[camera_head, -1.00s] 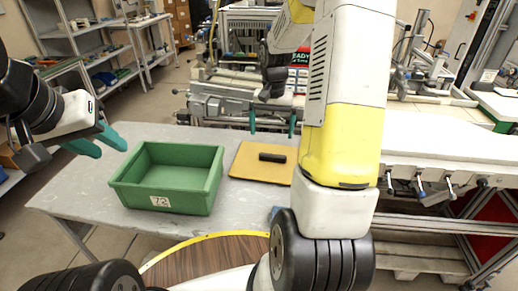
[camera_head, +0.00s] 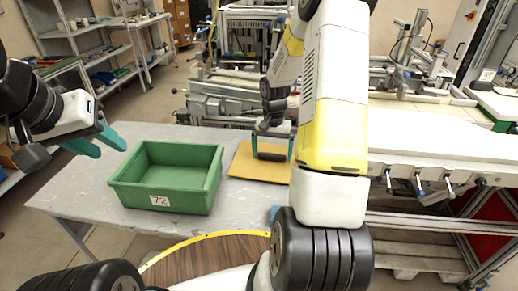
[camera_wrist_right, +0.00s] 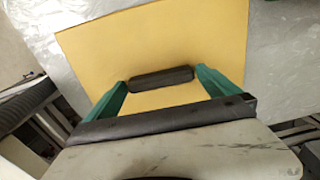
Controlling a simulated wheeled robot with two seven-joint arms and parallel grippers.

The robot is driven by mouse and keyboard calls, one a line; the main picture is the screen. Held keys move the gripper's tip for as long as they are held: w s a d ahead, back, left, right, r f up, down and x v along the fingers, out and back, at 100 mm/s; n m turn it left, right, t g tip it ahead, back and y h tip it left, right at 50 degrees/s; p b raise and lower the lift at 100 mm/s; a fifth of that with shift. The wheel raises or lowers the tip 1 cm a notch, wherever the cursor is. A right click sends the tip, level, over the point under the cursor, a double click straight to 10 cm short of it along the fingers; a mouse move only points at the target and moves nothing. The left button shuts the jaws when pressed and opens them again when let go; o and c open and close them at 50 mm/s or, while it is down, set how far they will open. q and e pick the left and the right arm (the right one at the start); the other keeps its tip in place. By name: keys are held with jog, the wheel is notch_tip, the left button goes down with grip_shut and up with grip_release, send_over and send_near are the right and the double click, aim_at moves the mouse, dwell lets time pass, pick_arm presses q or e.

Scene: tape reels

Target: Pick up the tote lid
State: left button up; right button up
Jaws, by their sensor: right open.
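The tote lid (camera_head: 247,166) is a flat yellow board with a black bar handle (camera_head: 271,156), lying on the grey table. In the right wrist view the lid (camera_wrist_right: 108,42) fills the upper middle, and its handle (camera_wrist_right: 161,78) lies between the green fingertips. My right gripper (camera_head: 272,160) is open, with one finger near each end of the handle; I cannot tell whether they touch it. The green tote (camera_head: 167,197), marked 72, stands open and empty left of the lid. My left gripper (camera_head: 104,146) is open and empty, up at the left of the tote.
The grey table (camera_head: 85,190) has free room left of and in front of the tote. A round wood-look surface with a yellow rim (camera_head: 215,262) is at the front. A white bench (camera_head: 435,140) stands at the right, and machinery (camera_head: 215,105) stands behind the table.

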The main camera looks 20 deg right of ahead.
jog(key=shift+c, duration=0.4)
jog(key=c, duration=1.1)
jog(key=shift+c, duration=0.4)
jog(key=shift+r, duration=0.2)
